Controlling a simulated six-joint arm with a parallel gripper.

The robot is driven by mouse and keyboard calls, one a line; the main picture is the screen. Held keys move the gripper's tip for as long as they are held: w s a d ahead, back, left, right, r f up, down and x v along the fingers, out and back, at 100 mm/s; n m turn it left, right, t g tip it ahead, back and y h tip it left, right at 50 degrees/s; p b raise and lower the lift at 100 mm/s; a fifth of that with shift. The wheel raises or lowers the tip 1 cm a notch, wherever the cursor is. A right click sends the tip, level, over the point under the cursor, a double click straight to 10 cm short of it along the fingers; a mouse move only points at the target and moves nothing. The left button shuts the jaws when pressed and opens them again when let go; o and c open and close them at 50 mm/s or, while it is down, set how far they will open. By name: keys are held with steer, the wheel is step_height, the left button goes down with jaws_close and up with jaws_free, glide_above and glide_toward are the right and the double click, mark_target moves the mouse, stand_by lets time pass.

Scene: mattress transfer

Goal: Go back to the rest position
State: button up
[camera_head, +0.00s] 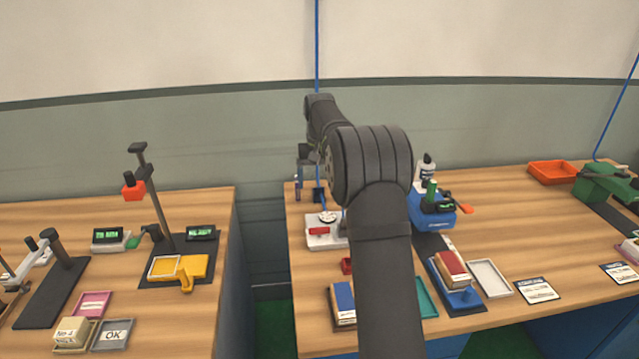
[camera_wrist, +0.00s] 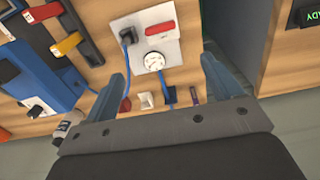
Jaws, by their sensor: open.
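My gripper (camera_wrist: 164,66) is open in the wrist view, with its two blue-grey fingers wide apart and nothing held between them. In the head view, only part of my gripper (camera_head: 307,160) shows past my dark arm, above the back left of the right-hand bench (camera_head: 560,262). A white plate with a red block and a round white dial (camera_wrist: 154,58) lies below the fingers in the wrist view. It also shows in the head view (camera_head: 319,233), partly hidden by my arm. A blue cable runs by the dial.
A blue machine (camera_head: 432,215) and a white bottle (camera_head: 426,167) stand right of my arm. Red (camera_head: 453,267) and blue (camera_head: 343,300) blocks lie in front. An orange tray (camera_head: 553,172) is at the back right. A gap separates the left bench (camera_head: 215,330). Air above is mostly free.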

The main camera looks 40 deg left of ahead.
mark_target(319, 228)
step_height(319, 228, down, 18)
steer(key=shift+r, duration=0.25)
stand_by(0.5)
